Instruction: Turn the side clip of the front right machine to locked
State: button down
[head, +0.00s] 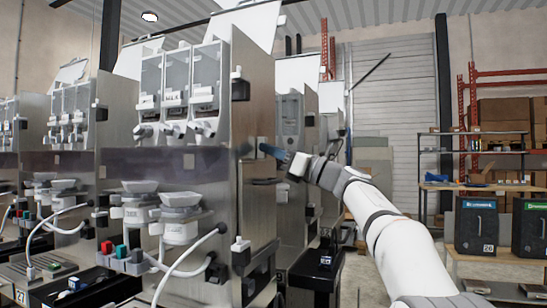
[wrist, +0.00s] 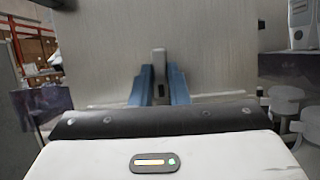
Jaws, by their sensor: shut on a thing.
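The front right machine (head: 252,195) is a tall brushed-steel dispenser, and its side panel also fills the upper part of the wrist view (wrist: 210,60). My gripper (head: 262,149) reaches this side panel from the right. In the wrist view its blue fingers (wrist: 161,84) stand on both sides of a small grey side clip (wrist: 159,64) and are shut on it. The clip looks upright in that view, with a dark slot in its lower part. In the head view the clip cannot be made out behind the fingers. No lock marking is readable.
More machines stand left and behind. A dark tray (head: 316,268) juts out beyond the panel. A workbench with two dark boxes (head: 476,226) is at right.

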jog(key=shift+r+n, duration=0.2)
jog(key=shift+n, duration=0.3)
jog(key=c, duration=1.4)
grip_release()
jog(key=shift+a+f, duration=0.1)
jog(key=shift+f, duration=0.05)
jog(key=b+v, duration=0.1)
jog(key=v, duration=0.7)
jog(key=shift+w, duration=0.1)
